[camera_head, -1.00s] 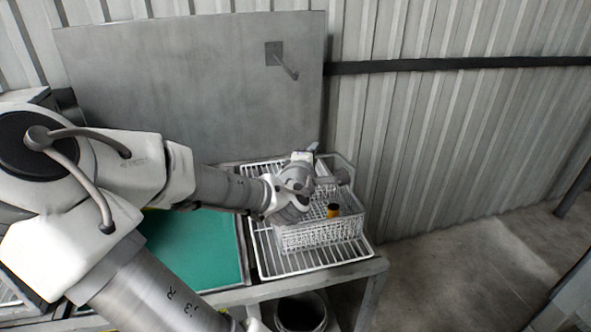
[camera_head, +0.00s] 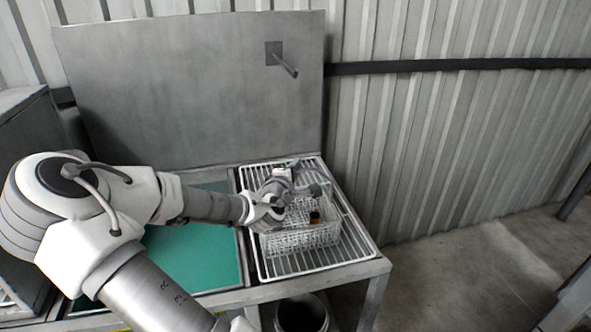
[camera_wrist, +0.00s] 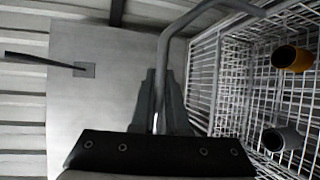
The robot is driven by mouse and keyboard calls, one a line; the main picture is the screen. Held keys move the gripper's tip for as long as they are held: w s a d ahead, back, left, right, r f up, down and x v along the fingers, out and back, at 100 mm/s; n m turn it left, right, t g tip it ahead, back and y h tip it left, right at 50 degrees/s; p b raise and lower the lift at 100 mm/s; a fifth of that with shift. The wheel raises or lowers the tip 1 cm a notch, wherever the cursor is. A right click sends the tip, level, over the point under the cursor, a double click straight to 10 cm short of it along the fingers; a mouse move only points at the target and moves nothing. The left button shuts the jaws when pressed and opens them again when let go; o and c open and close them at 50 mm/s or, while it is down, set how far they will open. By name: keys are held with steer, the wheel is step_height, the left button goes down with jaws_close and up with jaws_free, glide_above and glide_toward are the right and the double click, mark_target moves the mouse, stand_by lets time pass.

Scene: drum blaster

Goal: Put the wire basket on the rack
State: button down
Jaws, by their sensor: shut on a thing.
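The wire basket (camera_head: 300,240) is over the white wire rack (camera_head: 318,265) on the right of the bench. I cannot tell whether its bottom touches the bars. It looks about level and holds an orange-topped cylinder (camera_head: 315,218). In the wrist view the basket's mesh wall (camera_wrist: 205,75) fills the right, with the orange cylinder (camera_wrist: 292,59) and a grey one (camera_wrist: 282,138) inside. My gripper (camera_wrist: 160,105) is shut on the basket's grey bent handle (camera_wrist: 170,45). In the head view my gripper (camera_head: 306,184) is above the basket's rear part; its fingertips are hard to make out.
A green mat (camera_head: 195,255) lies on the bench left of the rack. A grey panel (camera_head: 190,90) with a protruding peg (camera_head: 285,62) stands behind. A dark bin (camera_head: 300,314) is below the bench front. Open floor lies to the right.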

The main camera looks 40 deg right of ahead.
steer(key=shift+r, duration=0.1)
steer(key=c, duration=0.9)
jaws_free()
steer(key=shift+a, duration=0.1)
